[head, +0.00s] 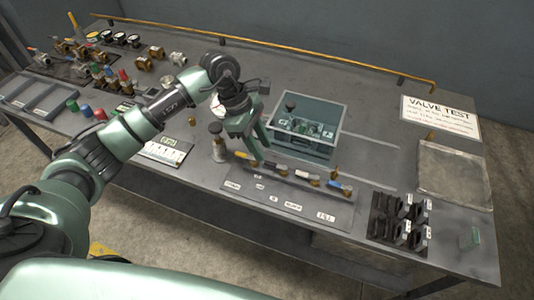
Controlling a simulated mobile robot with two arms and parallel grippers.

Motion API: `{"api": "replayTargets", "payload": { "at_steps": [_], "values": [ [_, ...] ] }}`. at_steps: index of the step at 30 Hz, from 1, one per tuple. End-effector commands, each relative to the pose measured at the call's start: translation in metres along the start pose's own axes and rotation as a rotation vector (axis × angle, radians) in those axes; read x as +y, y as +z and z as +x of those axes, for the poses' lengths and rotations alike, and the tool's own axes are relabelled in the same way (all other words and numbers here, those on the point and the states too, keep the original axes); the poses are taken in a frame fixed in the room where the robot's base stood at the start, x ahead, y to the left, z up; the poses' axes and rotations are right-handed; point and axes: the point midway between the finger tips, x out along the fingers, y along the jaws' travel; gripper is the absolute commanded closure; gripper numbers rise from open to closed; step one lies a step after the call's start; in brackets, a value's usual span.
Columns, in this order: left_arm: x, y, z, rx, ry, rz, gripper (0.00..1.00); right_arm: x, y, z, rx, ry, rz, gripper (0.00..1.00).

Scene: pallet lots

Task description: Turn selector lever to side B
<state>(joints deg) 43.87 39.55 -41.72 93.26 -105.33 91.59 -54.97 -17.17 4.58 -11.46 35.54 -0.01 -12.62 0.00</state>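A low grey valve panel (290,203) with white labels along its front lies near the front edge of the bench. Small levers stand in a row on it: a yellow-handled lever (244,155) at the left, and a blue-handled lever (338,186) at the right. The labels are too small to read, so I cannot tell which lever is the selector or which side is B. My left gripper (262,154) points down at the left end of the row, just beside the yellow handle. Its fingers look apart, with nothing seen between them. Contact is unclear. My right gripper is out of view.
A clear teal bin (330,125) with parts stands right behind the panel. A metal cylinder with a dark knob (218,150) stands left of the gripper. Dark holders (388,228) are at the right, near a VALVE TEST sign (440,114). A yellow pipe (300,50) runs along the back.

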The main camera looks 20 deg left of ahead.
Motion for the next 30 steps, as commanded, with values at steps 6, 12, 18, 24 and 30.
{"api": "replayTargets", "payload": {
  "at_steps": [6, 12, 18, 24, 30],
  "values": [
    [-0.001, 0.002, 0.032, -0.004, -0.003, -0.002, 0.66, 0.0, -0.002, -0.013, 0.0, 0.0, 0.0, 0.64],
    [0.0, 0.002, 0.045, -0.003, -0.001, 0.0, 0.66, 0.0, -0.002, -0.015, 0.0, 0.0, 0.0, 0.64],
    [0.0, 0.001, 0.046, -0.003, 0.001, 0.0, 0.66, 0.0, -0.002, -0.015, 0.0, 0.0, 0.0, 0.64],
    [0.0, 0.001, 0.046, -0.003, 0.001, 0.0, 1.0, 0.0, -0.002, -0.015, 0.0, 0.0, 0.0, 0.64],
    [0.0, 0.001, 0.045, -0.003, 0.003, -0.004, 1.0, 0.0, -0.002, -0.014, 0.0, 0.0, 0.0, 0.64]
  ]
}}
